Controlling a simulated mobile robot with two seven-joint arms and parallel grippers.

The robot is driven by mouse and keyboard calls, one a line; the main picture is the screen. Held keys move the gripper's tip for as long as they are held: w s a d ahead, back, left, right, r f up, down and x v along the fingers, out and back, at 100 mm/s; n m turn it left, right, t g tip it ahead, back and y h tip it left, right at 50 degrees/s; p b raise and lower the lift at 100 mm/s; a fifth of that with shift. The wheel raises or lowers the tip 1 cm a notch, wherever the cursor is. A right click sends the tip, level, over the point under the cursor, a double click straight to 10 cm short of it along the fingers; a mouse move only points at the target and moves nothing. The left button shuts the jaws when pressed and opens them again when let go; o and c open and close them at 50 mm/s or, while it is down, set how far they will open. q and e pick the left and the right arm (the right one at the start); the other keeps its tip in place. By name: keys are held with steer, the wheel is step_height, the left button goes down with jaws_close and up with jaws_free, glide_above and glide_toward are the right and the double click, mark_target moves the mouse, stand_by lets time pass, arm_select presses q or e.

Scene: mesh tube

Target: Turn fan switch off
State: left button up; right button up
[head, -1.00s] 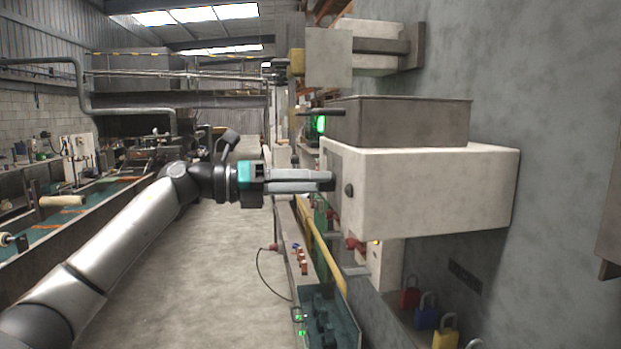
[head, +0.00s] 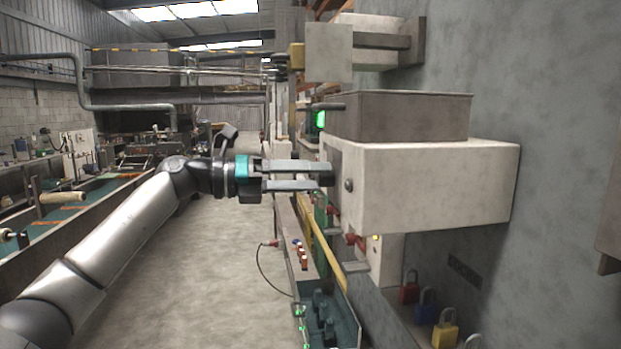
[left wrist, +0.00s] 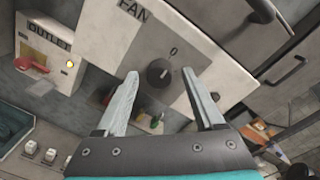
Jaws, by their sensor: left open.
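The fan switch is a dark round knob (left wrist: 158,73) on a white and grey panel under the word FAN, with a 0 mark above it to the right, in the left wrist view. The knob also shows in the head view (head: 349,185), on the left face of the big pale box (head: 440,190). My left gripper (head: 326,176) is open and empty at that face. In the left wrist view its two fingers (left wrist: 160,76) stand on either side of the knob, apart from it. Contact with the panel cannot be told. My right gripper is not in view.
A red OUTLET handle (left wrist: 31,65) with a lit lamp (left wrist: 70,64) is beside the fan panel. A grey box (head: 400,117) stands on top of the pale box. Padlocks, such as a blue one (head: 426,308), are below right. The floor (head: 205,250) to the left is clear.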

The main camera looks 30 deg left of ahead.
arm_select(q)
steer(key=b+v, duration=0.5)
steer(key=v, duration=1)
